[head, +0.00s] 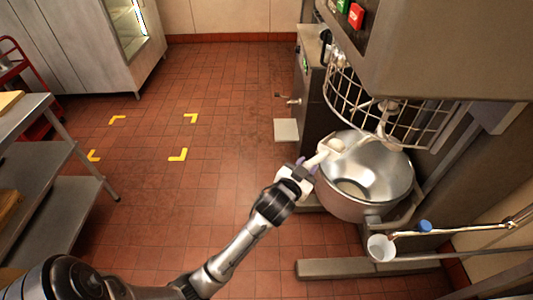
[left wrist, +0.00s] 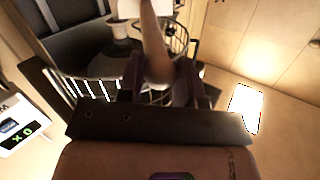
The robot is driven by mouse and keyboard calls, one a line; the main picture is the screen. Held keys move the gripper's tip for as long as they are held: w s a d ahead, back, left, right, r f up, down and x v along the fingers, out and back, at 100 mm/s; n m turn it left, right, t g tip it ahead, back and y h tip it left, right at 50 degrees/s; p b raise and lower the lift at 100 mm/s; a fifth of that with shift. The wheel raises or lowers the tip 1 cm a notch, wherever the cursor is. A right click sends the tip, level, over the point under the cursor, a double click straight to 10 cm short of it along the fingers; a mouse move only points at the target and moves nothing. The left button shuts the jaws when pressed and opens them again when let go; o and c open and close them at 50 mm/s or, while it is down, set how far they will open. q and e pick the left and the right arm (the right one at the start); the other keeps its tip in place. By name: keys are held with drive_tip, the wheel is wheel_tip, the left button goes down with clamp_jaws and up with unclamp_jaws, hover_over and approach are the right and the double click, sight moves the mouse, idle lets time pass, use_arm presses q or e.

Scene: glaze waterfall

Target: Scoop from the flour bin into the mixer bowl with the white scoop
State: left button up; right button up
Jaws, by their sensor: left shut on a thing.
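The steel mixer bowl (head: 395,178) sits under the mixer at the right in the head view, its inside bare and shiny where it shows. My left gripper (head: 304,173) is at the bowl's left rim, shut on the handle of the white scoop (head: 331,147). The scoop's head reaches over the rim at the bowl's upper left; its contents cannot be made out. In the left wrist view, the gripper's fingers (left wrist: 158,82) close around the scoop's pale handle (left wrist: 152,42), and part of the white head shows at the top edge. The flour bin and my right gripper are not in view.
A wire guard (head: 390,112) and the mixer's head stand above the bowl. A steel table (head: 45,165) stands left. Open tiled floor with yellow corner marks lies between.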

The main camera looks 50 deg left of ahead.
use_arm(q)
drive_tip(key=w+a+f+t+y, duration=0.1)
drive_tip(key=a+f, duration=0.4)
drive_tip(key=a, duration=0.4)
drive_tip(key=w+a+f+y, duration=0.1)
drive_tip(key=w+a+f, duration=0.1)
drive_tip(key=a+f, duration=0.45)
drive_tip(key=w+d+f+m+t+h+b, duration=0.2)
drive_tip(key=w+d+m+b, duration=0.7)
drive_tip(key=m, duration=0.8)
drive_tip(key=w+f+h+b, duration=0.1)
drive_tip(key=b, duration=0.2)
drive_tip(key=shift+w+t, duration=0.3)
drive_tip(key=shift+w, duration=0.1)
drive_tip(key=shift+f, duration=0.1)
